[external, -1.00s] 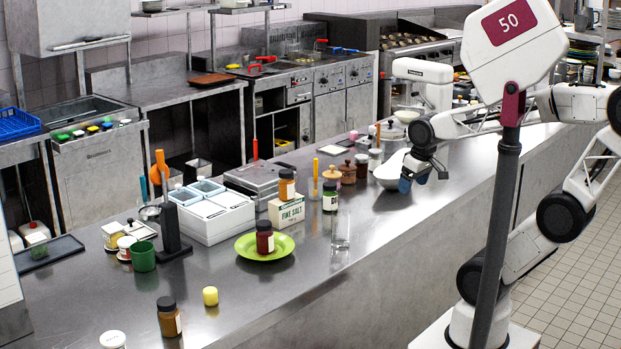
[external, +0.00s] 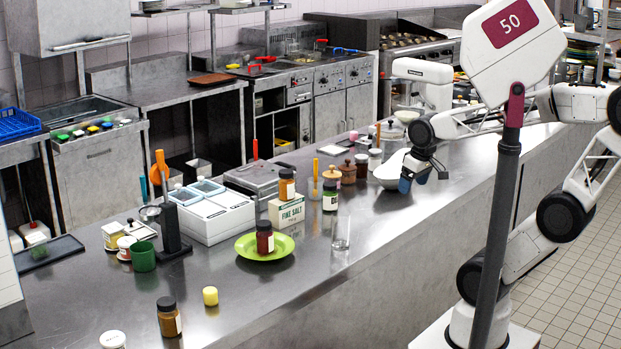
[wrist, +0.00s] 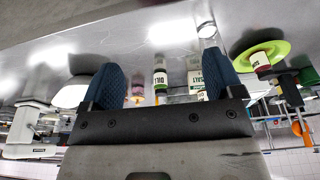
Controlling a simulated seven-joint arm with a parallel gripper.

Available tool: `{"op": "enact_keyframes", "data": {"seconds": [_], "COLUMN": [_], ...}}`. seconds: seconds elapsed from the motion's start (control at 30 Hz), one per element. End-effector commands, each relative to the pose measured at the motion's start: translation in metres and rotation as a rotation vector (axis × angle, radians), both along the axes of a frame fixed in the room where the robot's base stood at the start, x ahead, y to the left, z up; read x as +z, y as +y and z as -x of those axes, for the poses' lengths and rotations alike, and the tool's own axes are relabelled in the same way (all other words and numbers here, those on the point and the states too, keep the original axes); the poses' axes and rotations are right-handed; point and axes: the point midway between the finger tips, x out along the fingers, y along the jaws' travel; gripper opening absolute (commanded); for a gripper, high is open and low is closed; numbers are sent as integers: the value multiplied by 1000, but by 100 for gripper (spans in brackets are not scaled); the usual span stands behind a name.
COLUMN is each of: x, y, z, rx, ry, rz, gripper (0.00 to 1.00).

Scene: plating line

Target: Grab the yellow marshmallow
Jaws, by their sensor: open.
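The yellow marshmallow (external: 210,296) is a small upright cylinder on the steel counter (external: 300,310), at the near left in the external view. It stands right of a brown jar with a dark lid (external: 169,317) and apart from it. I cannot make it out in the wrist view. My gripper (external: 415,180) is far from it, over the right part of the counter beside the white bowl (external: 388,172). In the wrist view my gripper (wrist: 168,88) shows two blue fingers spread apart with nothing held between them.
A lime green plate (external: 246,250) with a dark red jar (external: 265,238) on it, a clear glass (external: 341,232) and a salt box (external: 287,211) stand between my gripper and the marshmallow. A white-lidded jar (external: 113,340) is at the near edge. Counter right of the marshmallow is clear.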

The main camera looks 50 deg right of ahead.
Motion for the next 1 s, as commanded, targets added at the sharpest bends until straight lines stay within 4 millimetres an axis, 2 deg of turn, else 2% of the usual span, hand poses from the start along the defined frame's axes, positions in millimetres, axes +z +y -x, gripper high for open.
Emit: {"op": "enact_keyframes", "data": {"seconds": [0.43, 0.53, 0.87, 1.0], "x": [0, 0, 0, -1], "y": [0, 0, 2, 12], "z": [0, 0, -1, -8], "rx": [0, 0, -2, -12], "ry": [0, 0, 1, 7], "rz": [0, 0, -7, -45], "gripper": [86, 72, 72, 72]}}
